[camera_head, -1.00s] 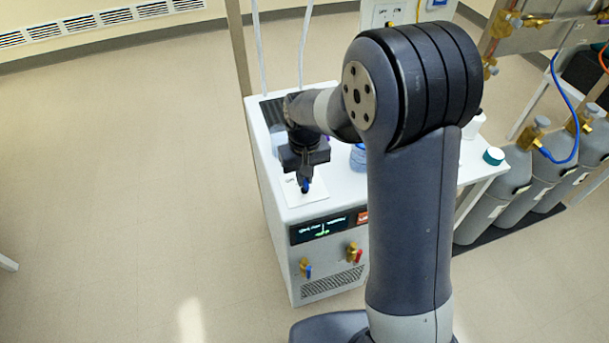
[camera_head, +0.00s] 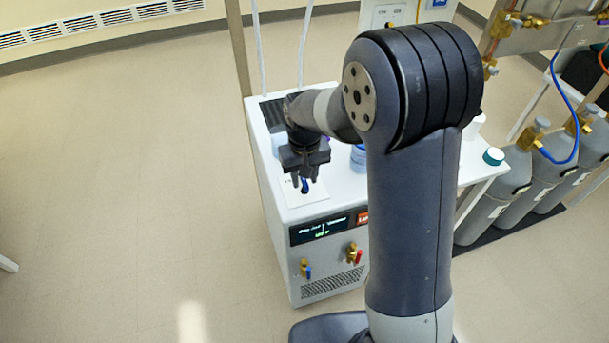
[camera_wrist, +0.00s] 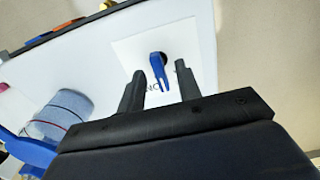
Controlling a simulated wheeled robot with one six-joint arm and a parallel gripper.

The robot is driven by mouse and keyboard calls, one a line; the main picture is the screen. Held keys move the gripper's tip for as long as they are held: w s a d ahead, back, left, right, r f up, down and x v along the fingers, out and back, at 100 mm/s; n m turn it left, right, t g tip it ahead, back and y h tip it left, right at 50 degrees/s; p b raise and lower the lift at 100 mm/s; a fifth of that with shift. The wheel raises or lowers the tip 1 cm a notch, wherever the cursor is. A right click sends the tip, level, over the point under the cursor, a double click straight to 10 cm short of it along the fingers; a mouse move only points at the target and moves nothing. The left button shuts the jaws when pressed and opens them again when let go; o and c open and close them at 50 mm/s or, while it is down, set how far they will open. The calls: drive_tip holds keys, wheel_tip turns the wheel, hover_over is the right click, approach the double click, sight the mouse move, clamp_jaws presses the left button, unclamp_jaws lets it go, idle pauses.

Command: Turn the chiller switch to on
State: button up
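The chiller is a white cabinet (camera_head: 275,240) with a dark display (camera_head: 322,228) on its front. Its switch, a blue lever on a dark round hub (camera_wrist: 161,70), stands on a white label plate (camera_wrist: 200,40) on the top; it also shows in the head view (camera_head: 305,187). My gripper (camera_head: 305,179) is open just above the switch. In the wrist view its two fingers (camera_wrist: 159,82) stand either side of the lever, with gaps on both sides. Lettering on the plate is partly hidden by the lever and a finger. The display text is too small to read surely.
Brass valves with blue and red handles (camera_head: 355,254) are on the cabinet front. Gas cylinders (camera_head: 515,185) stand at right.

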sight(304, 180)
wheel_tip(304, 180, up, 11)
idle(0.4)
drive_tip(key=shift+f, duration=0.1)
wheel_tip(304, 180, down, 11)
drive_tip(key=shift+r, duration=0.15)
idle(0.4)
drive_tip(key=shift+n, duration=0.3)
